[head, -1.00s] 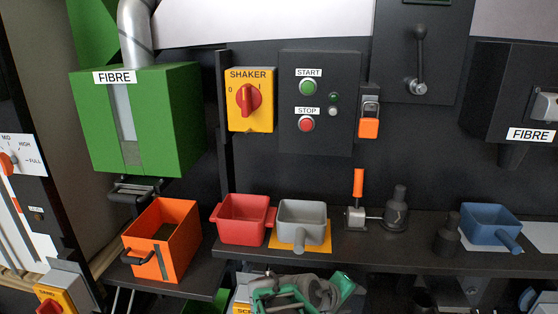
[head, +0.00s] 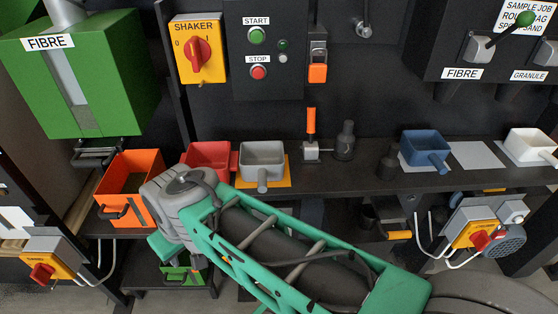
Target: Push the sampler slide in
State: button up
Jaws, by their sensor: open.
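A black slide-like fitting with a handle (head: 97,155) sticks out under the green FIBRE housing (head: 95,85) at the left. It looks like the sampler slide, but no label on it confirms this. How far out it stands cannot be read exactly. My arm (head: 290,250) crosses the lower middle, and its grey joint (head: 178,205) stands in front of the shelf, right of and below the fitting. A short teal link hangs below that joint.
An orange bin (head: 128,190) stands below the fitting. A red tray (head: 208,158), a grey tray (head: 262,155) on a yellow mat and an orange-handled clamp (head: 311,130) stand on the shelf. A blue scoop (head: 425,145) and white scoop (head: 530,147) are farther right. Controls line the wall.

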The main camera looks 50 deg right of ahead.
aim_at(388, 208)
jog(key=z, duration=2.3)
jog(key=k, duration=1.3)
jog(key=u, duration=0.95)
jog(key=i, duration=1.15)
jog(key=u, duration=0.15)
